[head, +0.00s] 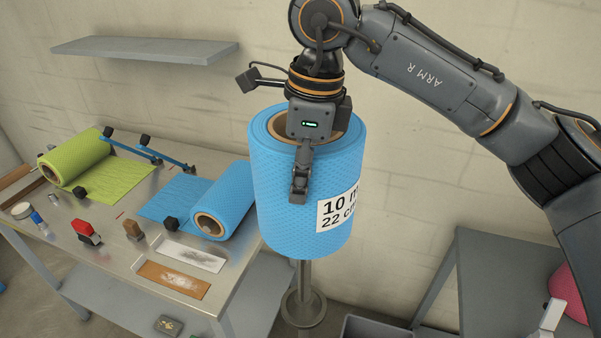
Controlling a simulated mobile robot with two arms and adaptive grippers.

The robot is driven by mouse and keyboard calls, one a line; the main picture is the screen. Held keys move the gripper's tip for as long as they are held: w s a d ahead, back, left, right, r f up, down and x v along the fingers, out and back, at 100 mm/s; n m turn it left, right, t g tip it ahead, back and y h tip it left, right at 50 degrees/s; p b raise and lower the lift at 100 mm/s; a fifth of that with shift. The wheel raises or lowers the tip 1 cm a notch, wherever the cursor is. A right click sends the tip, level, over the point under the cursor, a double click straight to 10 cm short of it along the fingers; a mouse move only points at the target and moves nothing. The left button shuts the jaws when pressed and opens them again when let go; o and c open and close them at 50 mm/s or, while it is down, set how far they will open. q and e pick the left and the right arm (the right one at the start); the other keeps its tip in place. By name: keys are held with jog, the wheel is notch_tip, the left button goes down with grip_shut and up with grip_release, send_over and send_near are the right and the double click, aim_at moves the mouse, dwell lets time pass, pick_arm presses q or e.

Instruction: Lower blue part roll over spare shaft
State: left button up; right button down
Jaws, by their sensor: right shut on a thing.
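A large blue dimpled roll (280,190) with a cardboard core and a white label reading "10 m 22 cm", partly cut off by the roll's curve, hangs upright in mid-view. My right gripper (302,170) is shut on its wall from above. One finger lies against the front outer face; the other is hidden. The spare shaft (304,275), a grey post with a round collar, shows directly below the roll. The shaft's top is hidden, so I cannot tell how far the roll is around it. My left gripper is not in view.
On the metal bench (110,235) at left lie a green roll (75,160) and another blue roll (222,205), both partly unrolled, with small tools. A wall shelf (145,48) is at upper left. A grey table (500,270) stands at right, a dark bin (375,328) below.

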aim_at(301, 230)
jog(key=shift+f+b, duration=4.65)
jog(key=shift+f, duration=1.1)
jog(key=shift+f+b, duration=2.65)
jog(key=shift+f, duration=0.55)
notch_tip(301, 230, down, 6)
jog(key=b, duration=0.4)
jog(key=shift+r+b, duration=0.25)
jog(key=shift+b, duration=0.05)
jog(key=shift+f, duration=0.15)
